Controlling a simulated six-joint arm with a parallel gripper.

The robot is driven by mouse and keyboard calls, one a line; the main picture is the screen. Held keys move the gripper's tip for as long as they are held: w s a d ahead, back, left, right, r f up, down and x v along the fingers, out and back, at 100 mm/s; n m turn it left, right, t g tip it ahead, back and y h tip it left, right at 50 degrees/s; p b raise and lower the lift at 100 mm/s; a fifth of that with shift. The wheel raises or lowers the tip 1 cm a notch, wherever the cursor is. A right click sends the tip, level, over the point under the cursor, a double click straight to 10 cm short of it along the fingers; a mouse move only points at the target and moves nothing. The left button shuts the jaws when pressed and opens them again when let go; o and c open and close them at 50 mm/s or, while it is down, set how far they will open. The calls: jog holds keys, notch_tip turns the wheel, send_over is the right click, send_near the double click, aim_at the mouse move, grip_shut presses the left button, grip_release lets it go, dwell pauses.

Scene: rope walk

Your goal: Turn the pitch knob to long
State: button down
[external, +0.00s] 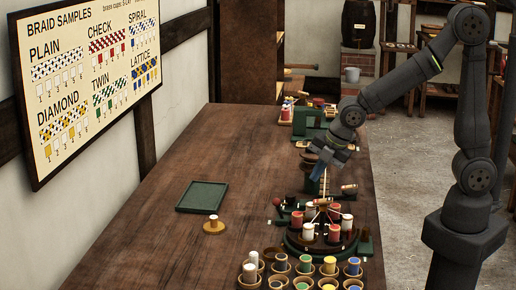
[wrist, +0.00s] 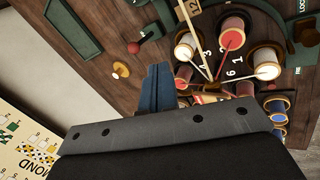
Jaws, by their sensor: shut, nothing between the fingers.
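My gripper (external: 317,172) is shut and empty, its blue fingers pointing down above the table just behind the round braiding machine (external: 291,240). In the wrist view the blue fingertips (wrist: 158,88) are together, with nothing between them. I cannot make out the pitch knob or a long marking for certain. A red ball-ended lever (wrist: 133,48) sticks out beside the machine in the wrist view. The machine carries red and white bobbins (wrist: 233,32) around a numbered dial (wrist: 227,65). Part of the machine is hidden behind my gripper in the wrist view.
A green tray (external: 202,197) and a white spool on a tan disc (external: 214,226) sit on the left of the table. Several cups of coloured spools (external: 329,266) stand at the front. A green stand (external: 307,122) is at the back. The table's left middle is clear.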

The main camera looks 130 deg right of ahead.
jog(key=c, duration=1.8)
grip_release()
jog(key=shift+c, duration=0.2)
jog(key=o, duration=0.3)
jog(key=shift+d+r+m, duration=0.1)
jog(key=shift+d+m, duration=0.15)
jog(key=shift+m, duration=0.15)
jog(key=o, duration=0.5)
jog(key=d+m, duration=0.2)
jog(key=d+r+m+g, duration=0.1)
jog(key=d+m, duration=0.1)
jog(key=m, duration=0.1)
jog(key=d+m+y, duration=0.1)
jog(key=d+m, duration=0.1)
jog(key=m, duration=0.1)
jog(key=shift+s+r+g, duration=0.2)
jog(key=shift+r+g, duration=0.1)
notch_tip(320, 180, up, 2)
jog(key=m+g+y, duration=0.1)
jog(key=m+y, duration=0.2)
jog(key=m, duration=1)
send_over(291, 195)
notch_tip(291, 195, down, 16)
jog(key=shift+w+f, duration=0.1)
jog(key=shift+f, duration=0.05)
jog(key=c, duration=1)
